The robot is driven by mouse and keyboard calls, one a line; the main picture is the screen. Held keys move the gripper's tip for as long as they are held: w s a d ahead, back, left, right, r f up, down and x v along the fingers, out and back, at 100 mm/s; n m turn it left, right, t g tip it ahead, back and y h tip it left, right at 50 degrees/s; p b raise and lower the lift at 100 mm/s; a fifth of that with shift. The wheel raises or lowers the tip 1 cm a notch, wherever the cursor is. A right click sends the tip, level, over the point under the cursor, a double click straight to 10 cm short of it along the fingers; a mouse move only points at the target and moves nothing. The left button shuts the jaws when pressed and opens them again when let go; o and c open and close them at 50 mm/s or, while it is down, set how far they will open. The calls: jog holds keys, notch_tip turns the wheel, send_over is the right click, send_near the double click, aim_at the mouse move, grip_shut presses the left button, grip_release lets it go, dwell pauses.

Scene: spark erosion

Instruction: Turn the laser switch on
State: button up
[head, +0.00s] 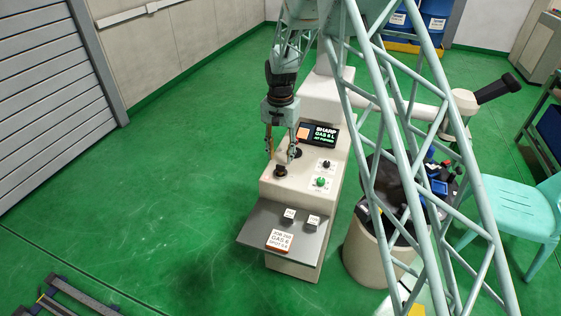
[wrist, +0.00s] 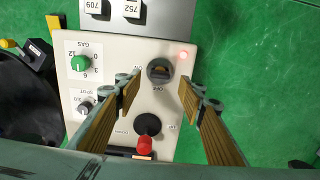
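The laser switch (wrist: 160,71), a black rotary knob with a raised grip, sits on the white panel of the machine in the wrist view. A small red lamp (wrist: 183,54) glows beside it. In the head view the switch (head: 280,172) is at the left side of the panel. My gripper (head: 281,157) is above the panel, just behind the switch. In the wrist view my gripper (wrist: 160,83) has its two wooden-looking fingers spread, with nothing between them. The switch appears beyond the fingertips, apart from them. The small lettering around the switch is hard to read.
A black joystick with a red cap (wrist: 146,143) stands between the fingers' lower parts in the wrist view. A green GAS knob (wrist: 81,63) and a dark knob (wrist: 84,108) are left. The head view shows a lit screen (head: 325,135) and a grey shelf (head: 262,224) in front.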

notch_tip(320, 180, up, 6)
jog(key=shift+r, duration=0.2)
jog(key=shift+r, duration=0.1)
dwell(0.5)
notch_tip(320, 180, up, 17)
jog(key=t, duration=0.1)
send_over(280, 165)
jog(key=s+d, duration=0.8)
jog(key=s, duration=0.1)
jog(key=s+d+r+n+t, duration=0.1)
jog(key=s+d+r, duration=0.3)
jog(key=s+r, duration=0.3)
jog(key=s+d+r+n, duration=0.1)
jog(key=s+d+r, duration=0.4)
jog(key=s, duration=0.4)
jog(key=s+d+r, duration=0.1)
jog(key=s+d, duration=0.1)
jog(key=s, duration=0.9)
jog(key=s+d+r+n+t, duration=0.1)
jog(key=s+d, duration=0.2)
jog(key=s, duration=0.8)
jog(key=s+d+r+t, duration=0.1)
jog(key=s+d, duration=0.1)
jog(key=s, duration=0.9)
jog(key=shift+s+d+r+n+b, duration=0.2)
jog(key=shift+s+d+n+b, duration=0.1)
jog(key=shift+d+b, duration=0.1)
